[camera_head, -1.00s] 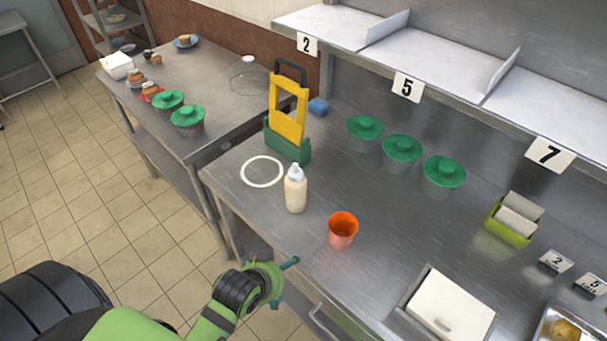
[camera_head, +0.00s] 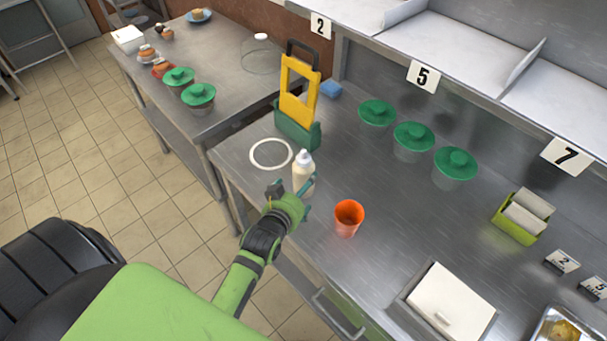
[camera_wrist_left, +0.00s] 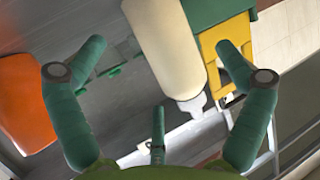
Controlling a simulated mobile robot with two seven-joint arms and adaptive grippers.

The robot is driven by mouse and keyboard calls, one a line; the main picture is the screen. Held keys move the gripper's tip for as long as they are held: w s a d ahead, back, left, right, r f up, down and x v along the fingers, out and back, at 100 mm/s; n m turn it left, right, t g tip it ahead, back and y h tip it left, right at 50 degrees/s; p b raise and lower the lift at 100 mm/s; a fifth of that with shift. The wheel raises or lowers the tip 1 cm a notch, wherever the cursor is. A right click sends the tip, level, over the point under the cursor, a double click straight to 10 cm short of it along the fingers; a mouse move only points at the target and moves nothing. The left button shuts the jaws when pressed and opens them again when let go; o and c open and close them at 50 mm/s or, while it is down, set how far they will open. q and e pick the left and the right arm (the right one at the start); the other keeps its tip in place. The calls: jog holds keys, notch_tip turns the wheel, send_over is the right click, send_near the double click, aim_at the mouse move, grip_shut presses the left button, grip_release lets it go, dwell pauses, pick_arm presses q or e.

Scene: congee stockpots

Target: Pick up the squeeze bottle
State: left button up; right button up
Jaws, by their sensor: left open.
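The squeeze bottle (camera_head: 303,172) is cream-coloured with a pale cap and stands upright on the steel counter near its left front edge. My left gripper (camera_head: 291,190) is open and right in front of the bottle, hiding its lower part in the head view. In the left wrist view the bottle (camera_wrist_left: 165,45) runs between the spread green fingers of my left gripper (camera_wrist_left: 155,90), with its cap toward the palm. The fingers appear apart from it. My right gripper is in neither view.
An orange cup (camera_head: 348,217) stands right of the bottle. A white ring (camera_head: 271,141) lies behind-left, near a green and yellow holder (camera_head: 298,125). Several green-lidded pots (camera_head: 414,138) stand farther back. A white-lidded bin (camera_head: 450,302) is at front right.

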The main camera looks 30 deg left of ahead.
aim_at(304, 183)
pick_arm(q)
jog(key=shift+w, duration=0.45)
jog(key=shift+p+x, duration=0.65)
jog(key=shift+x, duration=1.55)
jog(key=shift+r, duration=0.15)
jog(key=c, duration=0.8)
